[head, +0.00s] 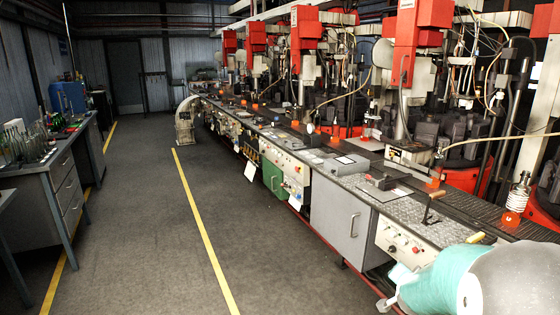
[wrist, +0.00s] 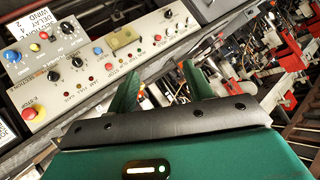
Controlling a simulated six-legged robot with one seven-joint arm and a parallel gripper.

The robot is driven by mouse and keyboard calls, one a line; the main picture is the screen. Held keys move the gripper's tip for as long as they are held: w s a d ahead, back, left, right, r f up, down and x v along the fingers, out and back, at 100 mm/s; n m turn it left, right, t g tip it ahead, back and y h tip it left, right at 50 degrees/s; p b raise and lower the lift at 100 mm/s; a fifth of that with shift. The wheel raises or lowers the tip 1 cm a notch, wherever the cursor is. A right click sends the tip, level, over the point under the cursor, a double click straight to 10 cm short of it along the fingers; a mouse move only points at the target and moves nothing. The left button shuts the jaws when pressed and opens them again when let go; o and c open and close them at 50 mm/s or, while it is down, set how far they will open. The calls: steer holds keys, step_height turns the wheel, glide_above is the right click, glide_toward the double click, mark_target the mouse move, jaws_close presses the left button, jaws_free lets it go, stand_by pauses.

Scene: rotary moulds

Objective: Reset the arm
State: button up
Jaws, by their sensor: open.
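My gripper (wrist: 158,76) shows in the wrist view with its two green fingers apart and nothing between them. A control panel with knobs and buttons fills the upper left beyond the fingers, and the gripper appears apart from it. In the head view, a teal and grey part of my arm (head: 445,280) fills the lower right corner, in front of the near end of the machine line. The fingers cannot be made out in the head view.
A long machine bench (head: 335,208) with red-topped machines (head: 420,35) runs along the right. A glass bottle (head: 518,195) stands on its near end. A workbench (head: 65,185) with glassware stands at left. The floor (head: 150,235) between, with yellow lines, is clear.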

steer(key=s+a+r+n+g+y, duration=0.1)
steer(key=s+a+r+n+y, duration=0.15)
steer(key=s+a+r, duration=0.35)
steer(key=s+a+r+n+y, duration=0.2)
steer(key=s+a+r+n, duration=0.15)
steer(key=a, duration=0.55)
steer(key=s+a+r+n+g, duration=0.1)
steer(key=s+a+n+g, duration=0.1)
steer(key=s, duration=0.7)
steer(key=s+a+r+n+g, duration=0.1)
steer(key=s+a, duration=0.4)
steer(key=s, duration=0.5)
steer(key=shift+s+a+r+n+g+y, duration=0.25)
steer(key=shift+n+g+y, duration=0.25)
steer(key=shift+n, duration=0.7)
steer(key=shift+d, duration=0.15)
